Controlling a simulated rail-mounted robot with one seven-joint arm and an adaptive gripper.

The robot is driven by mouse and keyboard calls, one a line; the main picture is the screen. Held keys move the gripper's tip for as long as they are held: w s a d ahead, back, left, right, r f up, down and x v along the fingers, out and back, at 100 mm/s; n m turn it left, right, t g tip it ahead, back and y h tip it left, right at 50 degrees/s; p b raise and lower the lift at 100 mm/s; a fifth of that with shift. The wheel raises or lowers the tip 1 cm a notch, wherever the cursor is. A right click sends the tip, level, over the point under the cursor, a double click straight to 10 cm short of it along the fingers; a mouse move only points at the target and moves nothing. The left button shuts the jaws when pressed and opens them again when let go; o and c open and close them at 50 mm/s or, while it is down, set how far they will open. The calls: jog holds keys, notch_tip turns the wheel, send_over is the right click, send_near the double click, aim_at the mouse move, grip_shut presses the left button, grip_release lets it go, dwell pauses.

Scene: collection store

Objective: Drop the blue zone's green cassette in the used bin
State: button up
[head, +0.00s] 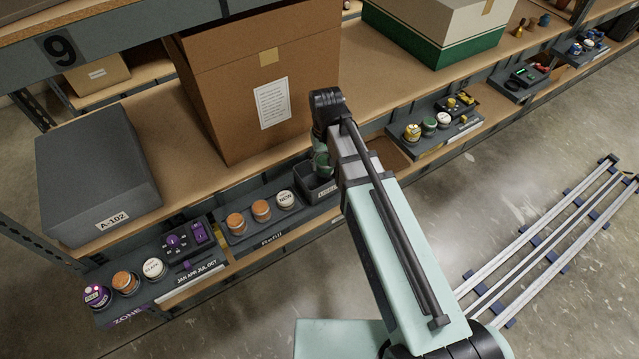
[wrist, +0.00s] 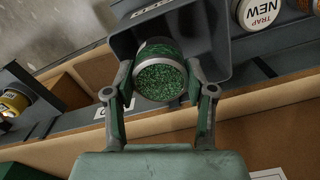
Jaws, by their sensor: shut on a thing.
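My gripper (wrist: 159,82) is shut on the green cassette (wrist: 160,80), a round canister with green granules at its end and a pale metal rim. In the wrist view the cassette is between the two fingers, in front of the open mouth of the dark grey bin (wrist: 219,45). In the head view the bin (head: 313,188) stands at the right end of the refill tray, below my gripper (head: 321,163). My arm partly covers it. Its label is too small to read surely. I cannot tell how deep the cassette reaches into the bin.
Beside the bin are a white-topped "NEW" trap (head: 286,199) and orange canisters (head: 261,210). A large cardboard box (head: 225,110) stands close behind. The purple zone's panel (head: 178,243) is left; another canister tray (head: 440,135) is right. Blue items (head: 580,47) sit far right.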

jog(key=shift+f, duration=0.4)
jog(key=o, duration=1.3)
jog(key=shift+r, duration=0.15)
notch_tip(320, 180, up, 12)
jog(key=shift+f, duration=0.1)
